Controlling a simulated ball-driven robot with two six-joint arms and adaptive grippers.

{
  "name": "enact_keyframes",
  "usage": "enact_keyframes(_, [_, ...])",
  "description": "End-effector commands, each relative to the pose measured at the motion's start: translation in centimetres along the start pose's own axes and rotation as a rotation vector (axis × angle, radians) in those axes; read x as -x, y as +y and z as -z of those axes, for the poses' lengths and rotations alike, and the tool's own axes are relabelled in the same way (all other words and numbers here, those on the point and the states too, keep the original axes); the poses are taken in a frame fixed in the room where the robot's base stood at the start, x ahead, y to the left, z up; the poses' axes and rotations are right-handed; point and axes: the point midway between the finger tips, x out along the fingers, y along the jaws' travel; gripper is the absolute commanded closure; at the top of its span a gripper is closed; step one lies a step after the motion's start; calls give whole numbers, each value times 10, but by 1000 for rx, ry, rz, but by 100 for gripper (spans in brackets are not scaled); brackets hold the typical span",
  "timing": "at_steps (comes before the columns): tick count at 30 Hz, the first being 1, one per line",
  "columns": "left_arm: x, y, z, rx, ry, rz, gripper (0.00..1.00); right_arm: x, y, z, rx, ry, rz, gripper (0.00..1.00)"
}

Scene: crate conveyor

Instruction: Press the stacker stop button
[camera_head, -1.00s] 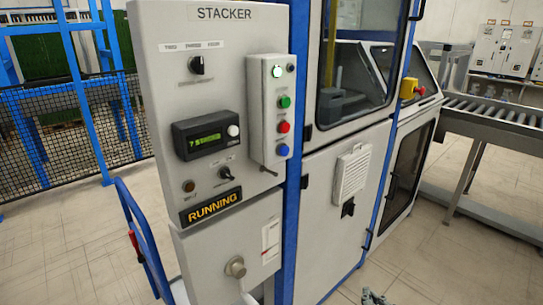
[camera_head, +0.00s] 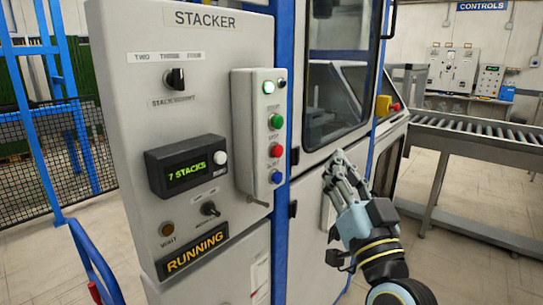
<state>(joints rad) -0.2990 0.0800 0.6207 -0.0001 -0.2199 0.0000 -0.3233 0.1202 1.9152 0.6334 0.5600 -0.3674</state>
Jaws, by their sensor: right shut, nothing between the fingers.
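The stacker panel (camera_head: 120,110) stands upright at the left, with a "STACKER" label at its top. A narrow button box (camera_head: 244,130) on its right edge carries a lit white-green lamp (camera_head: 268,87), a green button (camera_head: 276,121), a red stop button (camera_head: 276,150) and a blue button (camera_head: 276,177) in a column. My right gripper (camera_head: 338,168) is shut and empty, to the right of the red button and apart from it, in front of the machine's door. It points up and left. My left gripper is not in view.
The panel also holds a display reading "7 STACKS" (camera_head: 187,172), a knob (camera_head: 176,78), a toggle switch (camera_head: 210,209) and a lit "RUNNING" sign (camera_head: 192,251). A blue post (camera_head: 280,235) stands beside the box. A roller conveyor (camera_head: 480,135) runs at the right.

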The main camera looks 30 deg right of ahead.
Motion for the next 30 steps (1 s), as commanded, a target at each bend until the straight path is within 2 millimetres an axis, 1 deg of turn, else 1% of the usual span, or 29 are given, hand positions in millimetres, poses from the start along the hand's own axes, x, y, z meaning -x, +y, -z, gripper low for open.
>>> enact_keyframes(8, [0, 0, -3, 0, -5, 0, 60, -1, -1, 0, 0, 1, 0, 100])
enact_keyframes(13, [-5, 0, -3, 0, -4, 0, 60, -7, -5, -6, -1, 3, -1, 100])
enact_keyframes(24, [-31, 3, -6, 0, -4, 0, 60, -42, -30, -32, -1, 2, -1, 100])
enact_keyframes(30, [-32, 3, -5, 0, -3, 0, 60, -56, -41, -41, 0, 1, -1, 100])
